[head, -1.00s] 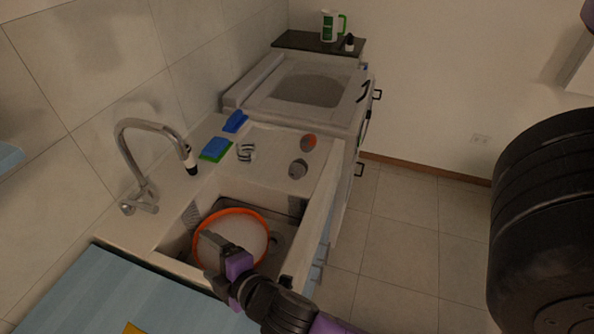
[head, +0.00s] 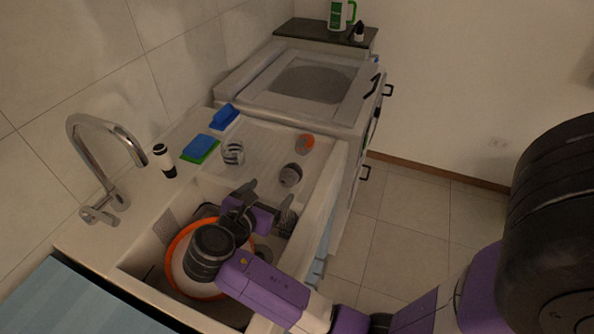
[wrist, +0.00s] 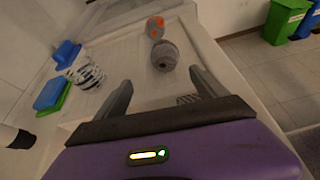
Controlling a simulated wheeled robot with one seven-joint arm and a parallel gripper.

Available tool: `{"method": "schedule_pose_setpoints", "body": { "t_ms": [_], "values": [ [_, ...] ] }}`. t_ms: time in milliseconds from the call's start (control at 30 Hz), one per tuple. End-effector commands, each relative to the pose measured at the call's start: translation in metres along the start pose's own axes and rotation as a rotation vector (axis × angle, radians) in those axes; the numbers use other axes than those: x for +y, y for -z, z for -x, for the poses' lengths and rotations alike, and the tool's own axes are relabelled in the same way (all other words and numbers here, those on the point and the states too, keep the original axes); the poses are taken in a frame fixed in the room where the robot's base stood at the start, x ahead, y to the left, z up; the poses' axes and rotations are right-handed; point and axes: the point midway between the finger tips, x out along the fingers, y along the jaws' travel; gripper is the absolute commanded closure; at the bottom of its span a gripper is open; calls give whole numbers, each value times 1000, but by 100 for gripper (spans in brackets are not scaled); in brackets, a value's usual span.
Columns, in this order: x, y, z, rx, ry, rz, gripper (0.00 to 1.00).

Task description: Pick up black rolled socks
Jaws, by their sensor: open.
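A dark grey rolled bundle, which looks like the black rolled socks (head: 290,175), lies on the drainboard behind the sink basin. In the wrist view the dark bundle (wrist: 165,56) sits just beyond my fingertips, between their lines. My gripper (head: 267,198) is open and empty over the back of the basin, with its fingers pointing at the bundle and apart from it. My gripper also shows in the wrist view (wrist: 161,80). No part of the bundle's upper side is hidden.
A grey-and-orange roll (head: 305,144) lies just behind the bundle. A striped roll (head: 233,152) lies to the left, near a blue-and-green sponge (head: 200,148) and a blue brush (head: 223,116). An orange-rimmed bowl (head: 174,262) sits in the basin. A faucet (head: 105,150) stands left.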

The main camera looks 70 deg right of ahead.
Motion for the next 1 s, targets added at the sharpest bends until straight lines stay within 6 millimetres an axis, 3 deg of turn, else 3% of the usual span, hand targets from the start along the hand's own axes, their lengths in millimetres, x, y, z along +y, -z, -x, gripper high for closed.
{"method": "schedule_pose_setpoints", "body": {
  "t_ms": [100, 333, 1000],
  "values": [
    [-7, -7, -1, -24, 77, 65, 18],
    [-9, 1, -10, -23, 76, 64, 18],
    [-12, -1, -82, -21, 72, 62, 18]
  ]
}}
